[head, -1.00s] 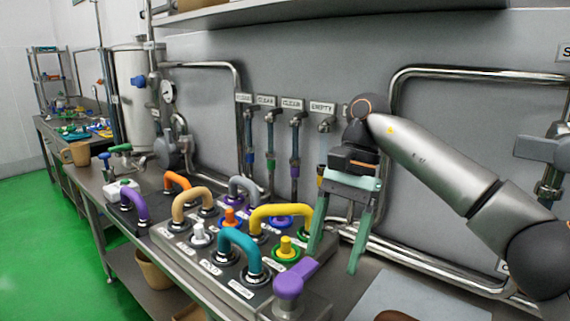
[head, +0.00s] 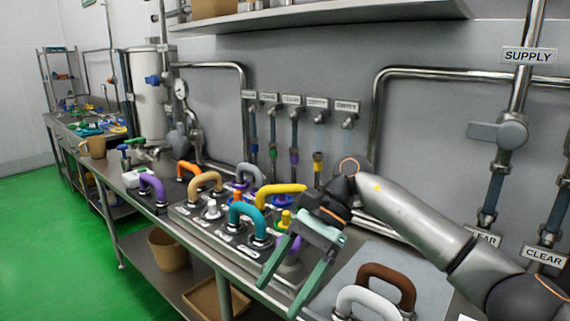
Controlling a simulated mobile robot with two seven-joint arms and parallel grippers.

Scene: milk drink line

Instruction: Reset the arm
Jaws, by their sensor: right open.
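My right gripper (head: 292,281) hangs in front of the right end of the control panel, with its two green fingers spread and nothing between them. It points down and to the left, and its arm comes in from the lower right. The fingers hide part of the panel's right end and its purple handle. The panel (head: 222,238) carries colored handles: a teal handle (head: 247,216), a yellow handle (head: 279,190), a tan handle (head: 205,179) and an orange handle (head: 189,167). My left gripper is not in view.
A brown handle (head: 388,275) and a white handle (head: 366,296) stand on a grey plate (head: 350,262) at the lower right. Labelled pipes and a SUPPLY valve (head: 510,130) line the wall. A shelf (head: 330,14) hangs above. Brown bins (head: 168,250) sit below the counter.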

